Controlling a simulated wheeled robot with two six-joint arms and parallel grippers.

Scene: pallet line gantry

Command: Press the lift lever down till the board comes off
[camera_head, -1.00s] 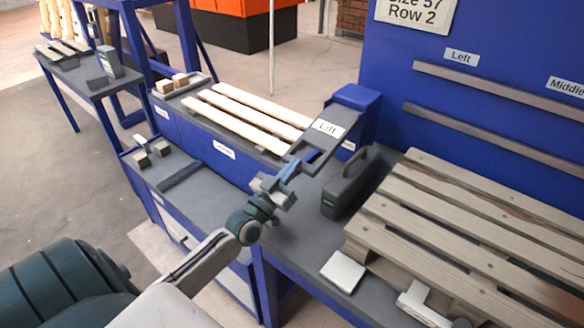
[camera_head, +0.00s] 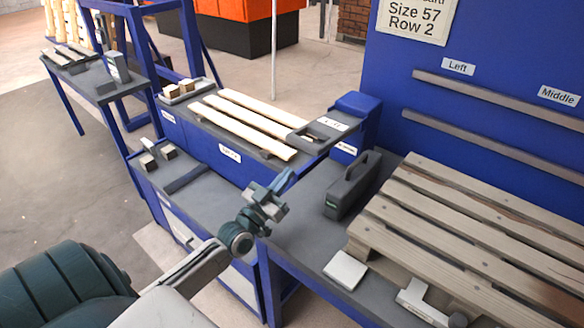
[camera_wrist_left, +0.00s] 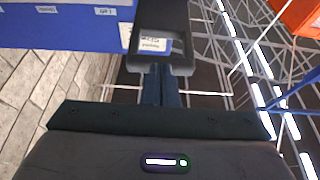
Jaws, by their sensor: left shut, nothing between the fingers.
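The lift lever (camera_head: 318,131) is a dark plate with a rectangular opening and a white label, at the blue post beyond my left gripper. It lies low, nearly level with the bench top. It also shows in the left wrist view (camera_wrist_left: 160,65), just past the fingertips. My left gripper (camera_head: 289,178) is shut and empty, below and in front of the lever's near end; in the head view a gap shows between them. Pale boards (camera_head: 245,125) lie on the blue bench beside the lever. Which board belongs to the lever is unclear. My right gripper is not in view.
A wooden pallet (camera_head: 465,215) covers the right bench. A dark case with a handle (camera_head: 352,187) stands between it and the lever. A white plate (camera_head: 344,270) lies at the pallet's near corner. A lower grey bench (camera_head: 200,190) is left of my gripper.

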